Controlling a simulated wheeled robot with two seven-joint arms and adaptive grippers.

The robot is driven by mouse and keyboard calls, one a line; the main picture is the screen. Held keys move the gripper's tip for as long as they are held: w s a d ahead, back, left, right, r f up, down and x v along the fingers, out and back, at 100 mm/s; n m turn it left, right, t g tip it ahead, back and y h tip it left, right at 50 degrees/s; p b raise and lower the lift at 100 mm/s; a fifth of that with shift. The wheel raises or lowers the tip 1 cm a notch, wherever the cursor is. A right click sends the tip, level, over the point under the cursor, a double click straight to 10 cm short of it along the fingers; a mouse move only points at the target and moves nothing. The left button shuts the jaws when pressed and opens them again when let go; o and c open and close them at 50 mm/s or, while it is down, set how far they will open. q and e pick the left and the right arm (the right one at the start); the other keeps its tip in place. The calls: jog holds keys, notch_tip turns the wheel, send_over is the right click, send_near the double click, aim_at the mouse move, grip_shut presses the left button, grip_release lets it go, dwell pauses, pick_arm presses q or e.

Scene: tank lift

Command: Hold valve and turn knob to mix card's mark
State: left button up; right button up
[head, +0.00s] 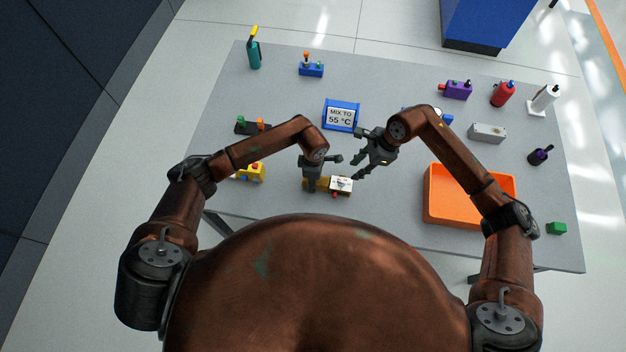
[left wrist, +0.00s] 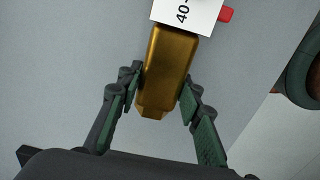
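The mixing valve has a brass body (head: 323,184) and a white dial plate (head: 341,185) with a red knob at its side. The plate (left wrist: 185,12) reads "40" and is cut off at the top, beside the red knob (left wrist: 226,15). My right gripper (head: 357,157) is open and empty, above and right of the valve. The blue-framed card (head: 341,117) reads "MIX TO 55 °C".
An orange tray (head: 432,208) stands to the right. A yellow item (head: 252,172) and a dark block with coloured knobs (head: 253,127) lie to the left. Bottles, a purple item (head: 456,89) and a grey box (head: 487,133) stand at the back right.

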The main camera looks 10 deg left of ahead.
pick_arm(q)
grip_shut()
dwell(1.2)
